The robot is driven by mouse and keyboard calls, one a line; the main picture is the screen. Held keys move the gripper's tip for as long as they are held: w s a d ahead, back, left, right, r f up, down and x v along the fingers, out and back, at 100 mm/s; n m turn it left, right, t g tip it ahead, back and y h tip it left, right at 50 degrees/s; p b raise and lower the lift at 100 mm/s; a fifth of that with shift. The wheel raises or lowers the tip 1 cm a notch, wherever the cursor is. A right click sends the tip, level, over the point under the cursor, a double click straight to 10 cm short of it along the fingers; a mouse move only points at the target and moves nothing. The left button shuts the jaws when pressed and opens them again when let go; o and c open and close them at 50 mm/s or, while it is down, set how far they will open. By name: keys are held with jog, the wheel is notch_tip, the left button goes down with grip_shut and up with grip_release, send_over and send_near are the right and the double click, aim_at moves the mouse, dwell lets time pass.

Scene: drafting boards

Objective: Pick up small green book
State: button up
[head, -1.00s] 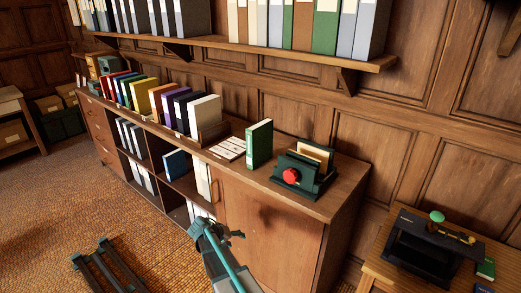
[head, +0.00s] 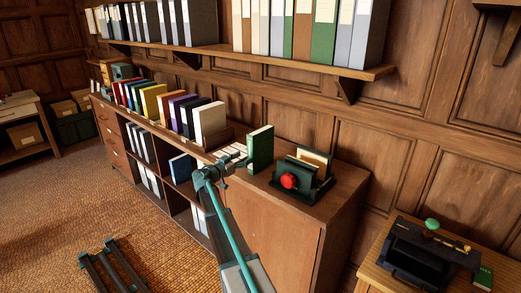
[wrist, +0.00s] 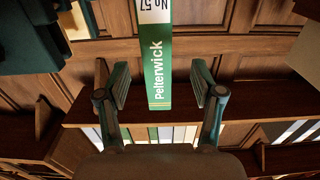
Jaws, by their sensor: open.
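A green book (head: 260,149) with a white label stands upright on top of the wooden cabinet. My gripper (head: 234,163) is just left of the book in the head view, over the cabinet top. In the wrist view my gripper (wrist: 160,88) is open, with one finger on each side of the spine and visible gaps between.
A dark green letter holder (head: 314,185) with a red knob stands right of the upright book. A row of coloured books (head: 185,115) stands to its left, with pale cards between. A wall shelf (head: 300,62) with binders runs above.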

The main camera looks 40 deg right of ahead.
aim_at(256, 151)
jog(key=d+p, duration=0.1)
jog(key=d, duration=0.1)
jog(key=d+p, duration=0.1)
jog(key=d, duration=0.2)
jog(key=w+d+p, duration=0.1)
jog(key=d+p, duration=0.1)
jog(key=d, duration=0.1)
jog(key=shift+d, duration=0.15)
grip_shut()
dwell(0.3)
